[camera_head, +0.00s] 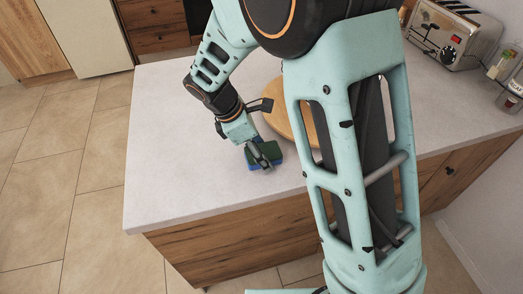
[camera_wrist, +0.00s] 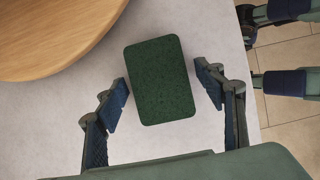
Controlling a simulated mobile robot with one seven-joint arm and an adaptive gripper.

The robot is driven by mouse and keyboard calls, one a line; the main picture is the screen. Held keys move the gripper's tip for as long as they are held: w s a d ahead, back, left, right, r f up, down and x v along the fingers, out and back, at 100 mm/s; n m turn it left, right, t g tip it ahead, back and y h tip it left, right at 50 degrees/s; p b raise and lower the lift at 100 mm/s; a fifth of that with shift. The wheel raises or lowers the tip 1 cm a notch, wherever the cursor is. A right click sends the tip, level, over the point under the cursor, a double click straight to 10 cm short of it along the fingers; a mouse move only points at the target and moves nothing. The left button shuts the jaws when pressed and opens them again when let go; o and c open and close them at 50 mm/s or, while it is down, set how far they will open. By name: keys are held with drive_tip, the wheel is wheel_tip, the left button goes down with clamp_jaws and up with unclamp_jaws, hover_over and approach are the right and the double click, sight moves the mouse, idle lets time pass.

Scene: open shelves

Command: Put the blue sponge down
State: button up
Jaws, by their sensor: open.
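The sponge is a block with a dark green top in the wrist view (camera_wrist: 160,80); in the head view its blue lower part (camera_head: 253,163) shows under the green. It lies on the pale countertop (camera_head: 175,150) near the front edge. My gripper (camera_wrist: 165,88) is open, with one finger on each side of the sponge. In the wrist view a gap shows between each fingertip and the sponge. In the head view my gripper (camera_head: 262,158) is right over the sponge and partly hides it.
A round wooden board (camera_wrist: 50,35) lies beside the sponge and is partly hidden by my arm in the head view. A toaster (camera_head: 452,35) and small jars (camera_head: 503,65) stand at the back right. The countertop's left part is clear.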

drive_tip(key=v, duration=1.2)
drive_tip(key=shift+r, duration=0.15)
